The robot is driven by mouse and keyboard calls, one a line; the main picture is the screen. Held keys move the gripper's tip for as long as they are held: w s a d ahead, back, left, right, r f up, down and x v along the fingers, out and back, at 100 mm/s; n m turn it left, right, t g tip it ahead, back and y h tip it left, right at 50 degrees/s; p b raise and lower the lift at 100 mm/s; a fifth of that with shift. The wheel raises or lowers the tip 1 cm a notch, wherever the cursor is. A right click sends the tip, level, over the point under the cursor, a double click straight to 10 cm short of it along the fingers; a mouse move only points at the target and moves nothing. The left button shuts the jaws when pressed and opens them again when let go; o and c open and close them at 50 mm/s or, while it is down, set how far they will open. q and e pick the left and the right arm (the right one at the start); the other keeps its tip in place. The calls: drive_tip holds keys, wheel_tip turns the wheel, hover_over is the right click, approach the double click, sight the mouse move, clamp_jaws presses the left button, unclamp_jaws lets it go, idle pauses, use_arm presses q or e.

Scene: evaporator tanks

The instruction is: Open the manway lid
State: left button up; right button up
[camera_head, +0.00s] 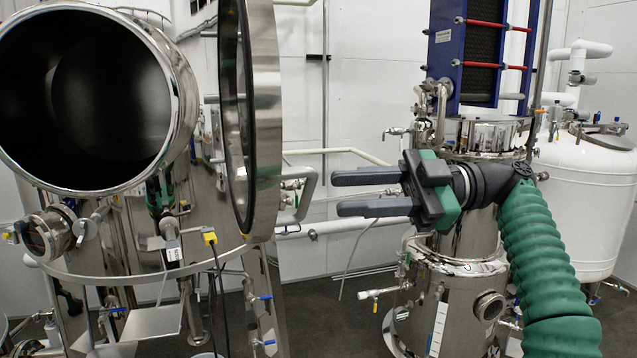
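The manway opening (181,80) is a large round steel mouth at the upper left, with a dark inside. The manway lid (266,120) is a thick steel disc seen nearly edge-on, swung out to the right of the opening and apart from its rim. My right gripper (340,194) points left, to the right of the lid. Its two dark fingers are apart with nothing between them. A gap shows between the fingertips and the lid's edge. My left gripper is not in view. The lid's hinge is not clearly visible.
A steel column vessel (455,310) with a blue-framed plate unit (443,50) above it stands behind my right arm. A white tank (590,195) is at the far right. Pipes and valves run below the opening. Grey floor shows between the tanks.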

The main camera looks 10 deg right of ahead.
drive_tip(key=d+p, duration=0.5)
drive_tip(key=d, duration=0.5)
drive_tip(key=shift+w+d+p, duration=0.35)
